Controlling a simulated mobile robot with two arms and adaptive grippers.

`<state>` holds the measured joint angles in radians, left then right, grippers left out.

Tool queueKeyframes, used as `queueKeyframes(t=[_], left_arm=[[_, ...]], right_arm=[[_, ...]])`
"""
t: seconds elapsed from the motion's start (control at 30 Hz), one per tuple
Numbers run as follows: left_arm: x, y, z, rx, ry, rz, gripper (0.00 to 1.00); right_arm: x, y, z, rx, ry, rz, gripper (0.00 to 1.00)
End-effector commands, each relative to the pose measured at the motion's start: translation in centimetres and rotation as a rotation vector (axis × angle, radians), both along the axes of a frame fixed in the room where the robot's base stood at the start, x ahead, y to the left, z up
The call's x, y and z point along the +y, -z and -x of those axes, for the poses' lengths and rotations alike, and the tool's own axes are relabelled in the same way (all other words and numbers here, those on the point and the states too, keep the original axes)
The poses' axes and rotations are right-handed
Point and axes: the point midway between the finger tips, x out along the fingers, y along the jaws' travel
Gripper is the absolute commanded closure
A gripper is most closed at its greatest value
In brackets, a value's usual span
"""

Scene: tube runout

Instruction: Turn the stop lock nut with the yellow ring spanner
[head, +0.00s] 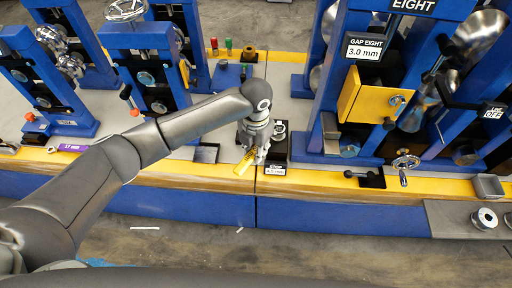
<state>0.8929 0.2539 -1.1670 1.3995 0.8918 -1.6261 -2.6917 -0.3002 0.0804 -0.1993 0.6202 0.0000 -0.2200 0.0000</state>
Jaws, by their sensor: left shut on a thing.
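My left gripper (250,161) reaches across from the left to the front edge of the machine bed. It is shut on the yellow ring spanner (243,168), which points down and shows only in part between and below the fingers. Just right of the gripper is a dark stop block (277,148) with a small white label (275,171) at its foot. The label's figures are too small to read surely. The lock nut is hidden by the gripper or too small to make out. I cannot tell whether the spanner's ring is on it. My right gripper is not in view.
A blue roll stand with a sign (365,47) reading "GAP EIGHT 3.0 mm" and a yellow box (368,103) stands to the right. A purple "17 mm" tag (71,148) lies at left. Grey floor lies in front.

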Motion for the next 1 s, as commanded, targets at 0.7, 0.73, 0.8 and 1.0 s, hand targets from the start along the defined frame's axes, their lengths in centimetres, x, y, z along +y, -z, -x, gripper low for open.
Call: queueKeyframes(t=[0.7, 0.73, 0.8, 1.0], left_arm=[[0.0, 0.6, 0.0, 0.000, 0.000, 0.000, 1.00], [0.0, 0.6, 0.0, 0.000, 0.000, 0.000, 1.00], [0.0, 0.8, 0.0, 0.000, 0.000, 0.000, 1.00], [0.0, 1.3, 0.0, 0.000, 0.000, 0.000, 1.00]], right_arm=[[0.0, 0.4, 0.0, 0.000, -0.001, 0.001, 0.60], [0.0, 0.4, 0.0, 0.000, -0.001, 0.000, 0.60], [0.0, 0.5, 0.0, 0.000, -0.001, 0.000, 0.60], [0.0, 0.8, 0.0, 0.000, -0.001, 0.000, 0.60]])
